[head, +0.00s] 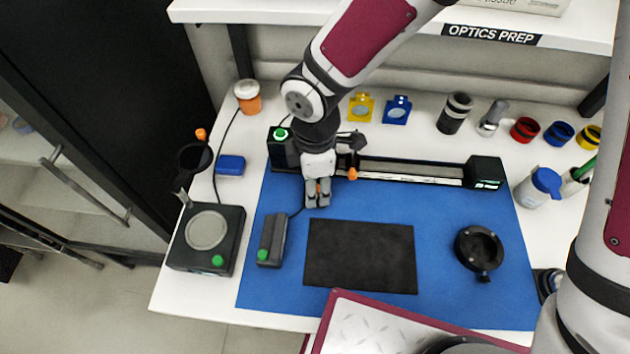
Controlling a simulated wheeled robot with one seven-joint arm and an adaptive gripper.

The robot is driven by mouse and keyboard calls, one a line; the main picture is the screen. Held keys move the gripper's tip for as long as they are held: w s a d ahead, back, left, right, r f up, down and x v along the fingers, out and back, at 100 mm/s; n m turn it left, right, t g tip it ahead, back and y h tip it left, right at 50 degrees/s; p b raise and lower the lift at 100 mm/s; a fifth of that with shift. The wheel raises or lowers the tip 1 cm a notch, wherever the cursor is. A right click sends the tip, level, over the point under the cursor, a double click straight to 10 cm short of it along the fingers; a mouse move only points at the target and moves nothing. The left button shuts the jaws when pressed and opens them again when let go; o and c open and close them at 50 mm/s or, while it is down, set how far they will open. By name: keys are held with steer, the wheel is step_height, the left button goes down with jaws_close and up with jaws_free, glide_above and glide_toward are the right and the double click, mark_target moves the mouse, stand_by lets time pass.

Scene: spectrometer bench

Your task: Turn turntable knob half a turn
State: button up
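A black round unit (479,247) with a raised rim and a small black side knob (484,278) sits at the right of the blue mat. It looks like the turntable, though no label confirms this. My gripper (317,203) points down over the upper left of the mat, well to the left of this unit. Its two fingers show close together, with a bit of orange between them. I cannot tell whether they are shut or grip anything. A black box with a grey disc (207,230) and a green button (217,260) stands at the left.
A black rail with an end block (484,172) runs behind my gripper. A dark plate (360,256) lies on the blue mat (440,213). A grey handset (272,240) is left of it. Yellow and blue holders, jars and rings line the back. A shelf (560,32) overhangs the bench.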

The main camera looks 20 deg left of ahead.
step_height(320, 180, up, 12)
stand_by(0.7)
stand_by(0.4)
steer(key=w+d+r+m+t+h, duration=0.1)
steer(key=d+r+m, duration=0.4)
steer(key=d, duration=0.4)
steer(key=w+d+r+m+t, duration=0.2)
steer(key=d+r+m, duration=0.35)
steer(key=d, duration=0.25)
steer(key=s+d+r+m+t, duration=0.1)
steer(key=s+d+r+m, duration=0.1)
steer(key=s+d+m, duration=0.2)
steer(key=s+d+r+m+t+y, duration=0.1)
steer(key=s+d+r+m, duration=0.2)
steer(key=d+m, duration=0.6)
steer(key=shift+s+d+r, duration=0.15)
steer(key=shift+s+d, duration=0.35)
steer(key=shift+s, duration=0.35)
